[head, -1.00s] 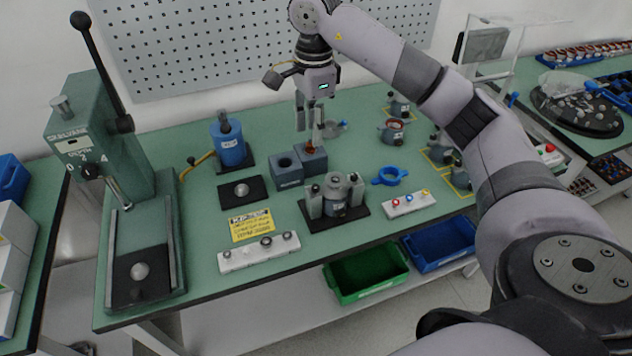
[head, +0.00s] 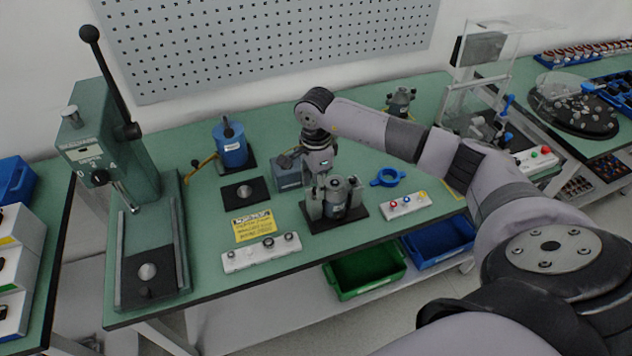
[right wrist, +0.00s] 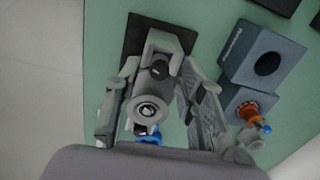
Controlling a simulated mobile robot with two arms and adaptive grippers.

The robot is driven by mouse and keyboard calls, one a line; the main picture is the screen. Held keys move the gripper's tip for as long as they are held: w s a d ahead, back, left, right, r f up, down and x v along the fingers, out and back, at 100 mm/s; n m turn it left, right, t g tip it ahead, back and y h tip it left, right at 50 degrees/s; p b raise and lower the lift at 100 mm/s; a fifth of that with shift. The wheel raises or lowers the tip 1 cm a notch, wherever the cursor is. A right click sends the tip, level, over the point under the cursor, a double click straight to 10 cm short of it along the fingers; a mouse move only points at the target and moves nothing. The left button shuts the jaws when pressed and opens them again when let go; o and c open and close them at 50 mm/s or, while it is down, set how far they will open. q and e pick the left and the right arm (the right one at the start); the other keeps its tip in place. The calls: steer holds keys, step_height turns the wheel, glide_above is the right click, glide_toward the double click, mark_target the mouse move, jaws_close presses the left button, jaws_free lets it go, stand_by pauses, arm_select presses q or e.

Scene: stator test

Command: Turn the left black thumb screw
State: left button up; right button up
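The clamp fixture (head: 357,195) is grey with a metal part in its middle and stands on a black plate (head: 335,222) near the table's front. My right gripper (head: 319,195) points down over its left side in the head view. The left black thumb screw is largely hidden there by the gripper. In the right wrist view a dark round knob (right wrist: 160,70), apparently that screw, lies between the spread fingers of the right gripper (right wrist: 160,68); contact cannot be made out. A round metal top (right wrist: 147,111) is nearer the camera. My left gripper is not in view.
Grey-blue blocks (head: 287,174) stand just behind the fixture; one holds an orange-and-metal piece (right wrist: 248,110). A blue ring (head: 387,177) and a button box (head: 405,205) are to the right. A white strip (head: 261,253) and yellow label (head: 252,226) lie to the left.

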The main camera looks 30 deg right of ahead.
steer(key=shift+f, duration=0.45)
jaws_close()
stand_by(0.3)
